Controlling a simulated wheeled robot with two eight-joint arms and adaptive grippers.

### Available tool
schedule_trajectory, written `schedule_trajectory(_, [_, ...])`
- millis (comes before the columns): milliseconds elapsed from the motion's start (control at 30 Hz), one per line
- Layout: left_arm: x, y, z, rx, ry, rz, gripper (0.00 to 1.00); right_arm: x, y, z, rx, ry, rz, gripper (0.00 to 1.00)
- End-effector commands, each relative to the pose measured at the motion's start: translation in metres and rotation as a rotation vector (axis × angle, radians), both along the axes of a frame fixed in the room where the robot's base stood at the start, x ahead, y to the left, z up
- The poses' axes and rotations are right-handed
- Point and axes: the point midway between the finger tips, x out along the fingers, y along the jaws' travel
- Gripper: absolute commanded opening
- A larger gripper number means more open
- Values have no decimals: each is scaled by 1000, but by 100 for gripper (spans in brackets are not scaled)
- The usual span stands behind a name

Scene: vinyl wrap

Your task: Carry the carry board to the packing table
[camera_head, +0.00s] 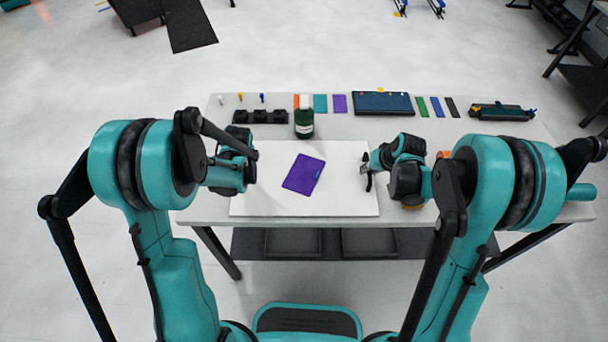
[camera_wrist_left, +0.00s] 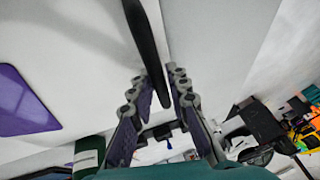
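The carry board appears to be the large white board (camera_head: 262,201) lying flat on the white-topped table in front of me. A purple panel (camera_head: 304,174) lies on it, turned at an angle, and also shows in the left wrist view (camera_wrist_left: 22,104). My left gripper (camera_head: 246,160) is at the board's left edge. In the left wrist view its fingers (camera_wrist_left: 160,82) stand apart, with a dark bar (camera_wrist_left: 147,42), perhaps a handle, between them. My right gripper (camera_head: 367,176) is at the board's right edge beside a dark upright piece; its finger gap is not clear.
A dark green bottle (camera_head: 304,121) stands close behind the board. A black block rack (camera_head: 260,117), coloured swatches (camera_head: 340,103), a dark blue case (camera_head: 383,102) and a dark tool (camera_head: 502,112) line the table's back. Open pale floor (camera_head: 290,55) lies beyond.

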Motion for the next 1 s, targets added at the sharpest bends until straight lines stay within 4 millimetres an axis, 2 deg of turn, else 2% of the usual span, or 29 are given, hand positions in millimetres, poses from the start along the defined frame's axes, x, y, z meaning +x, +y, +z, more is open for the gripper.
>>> schedule_trajectory(567, [0, 0, 4, 0, -1, 0, 0, 0, 0, 4, 0, -1, 0, 0])
schedule_trajectory(1000, [0, 0, 42, 0, -1, 0, 0, 0, 0, 42, 0, 0, 0, 0])
